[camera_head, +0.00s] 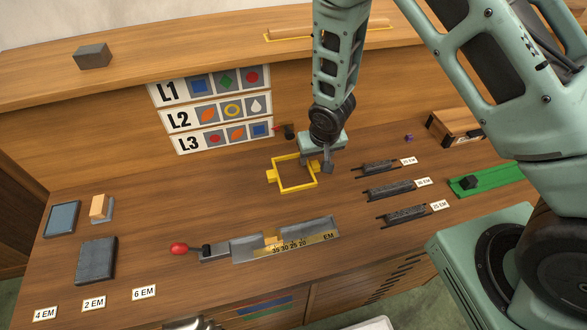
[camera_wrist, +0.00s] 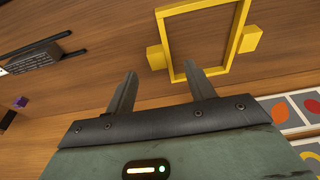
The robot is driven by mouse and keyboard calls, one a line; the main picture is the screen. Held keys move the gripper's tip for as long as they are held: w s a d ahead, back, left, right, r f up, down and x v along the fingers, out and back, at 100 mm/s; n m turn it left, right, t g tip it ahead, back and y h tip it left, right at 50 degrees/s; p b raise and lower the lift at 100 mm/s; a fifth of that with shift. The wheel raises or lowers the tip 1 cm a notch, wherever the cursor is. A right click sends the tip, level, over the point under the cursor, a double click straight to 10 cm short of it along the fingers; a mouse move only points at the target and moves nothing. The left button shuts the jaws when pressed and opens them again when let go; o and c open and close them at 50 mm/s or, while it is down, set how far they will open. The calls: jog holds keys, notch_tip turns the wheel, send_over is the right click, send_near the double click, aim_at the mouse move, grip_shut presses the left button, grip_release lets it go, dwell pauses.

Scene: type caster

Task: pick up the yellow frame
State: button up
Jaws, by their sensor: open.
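The yellow frame (camera_head: 274,176) is a thin square outline with small blocks on two opposite sides. It lies on the wooden bench top below the picture signs. In the wrist view the yellow frame (camera_wrist: 178,48) is at the top, just beyond my fingertips. My gripper (camera_head: 326,168) is at the frame's right side in the head view and hides a little of it. In the wrist view my gripper (camera_wrist: 162,90) has its two fingers apart with bare wood between them. I cannot tell whether a finger touches the frame.
Picture signs L1, L2 and L3 (camera_head: 215,112) stand behind the frame. A metal gauge with a red-knobbed lever (camera_head: 285,240) lies in front. Dark type strips (camera_head: 390,188) and a green tray (camera_head: 495,178) are to the right. Bare wood lies left of the frame.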

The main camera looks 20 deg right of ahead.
aim_at(314, 164)
jog(key=shift+p+x, duration=0.75)
jog(key=shift+x, duration=1.1)
jog(key=shift+s, duration=0.1)
jog(key=c, duration=1.1)
jog(key=shift+c, duration=0.2)
